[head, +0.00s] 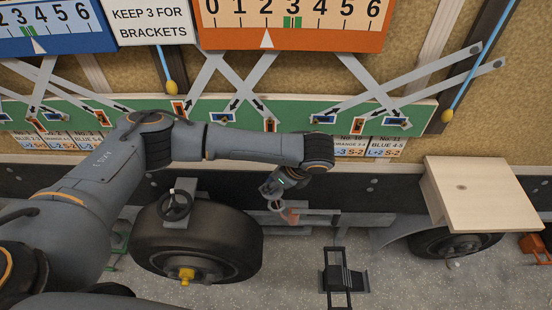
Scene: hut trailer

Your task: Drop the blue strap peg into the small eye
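My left gripper (275,187) hangs at the end of my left arm, below the green board (300,108) and in front of the dark rail. It is small and partly hidden by my wrist, so I cannot tell whether it is open or holds anything. Pale straps (385,88) cross above the green board, with dark arrows on their lower ends. Blue-framed slots (396,123) and orange-framed slots (270,126) line the board. A grey ring (276,206) and a reddish part (291,216) show just below the gripper. I cannot single out the blue strap peg or the small eye. My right gripper is out of view.
A blue gauge (62,42) and an orange gauge (290,24) hang above the straps. A trailer wheel (205,245) stands below my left forearm. A wooden platform (480,195) juts out at right. A black stand (343,280) is on the grey floor.

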